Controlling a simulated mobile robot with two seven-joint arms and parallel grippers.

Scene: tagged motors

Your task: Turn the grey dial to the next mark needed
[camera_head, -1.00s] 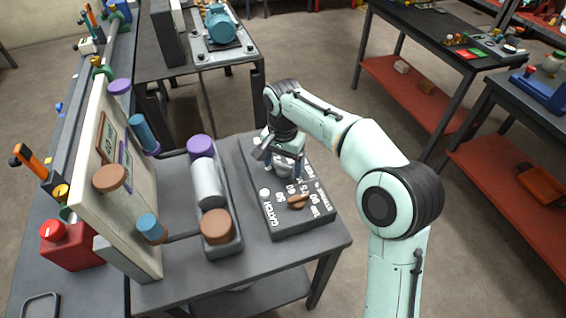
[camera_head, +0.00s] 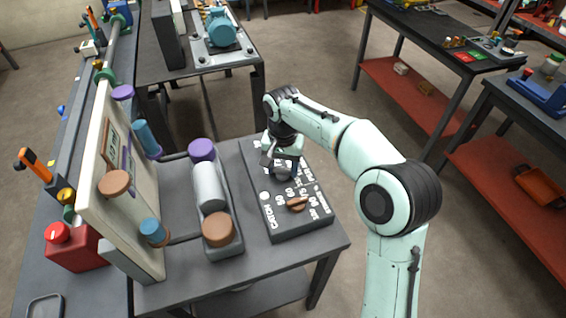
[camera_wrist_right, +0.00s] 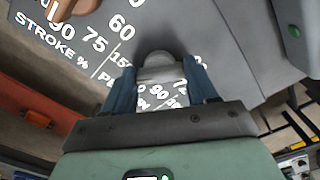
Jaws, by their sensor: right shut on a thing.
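The grey dial (camera_wrist_right: 158,66) sits on the dark control box (camera_head: 292,230), among printed white numbers. My right gripper (camera_head: 282,168) reaches down over the far half of the box. In the right wrist view its two blue fingers (camera_wrist_right: 160,82) stand either side of the dial, shut on it. The fingers hide part of the dial, and the mark it points at cannot be told. A brown dial (camera_head: 297,204) sits on the nearer part of the box, with its own scale. My left gripper is not in view.
Left of the box stands a rack with a purple cap (camera_head: 201,149), a grey cylinder (camera_head: 209,186) and a brown cap (camera_head: 218,229). Further left are an upright cream panel (camera_head: 128,220) and a red container (camera_head: 72,247). Open floor lies right of the table.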

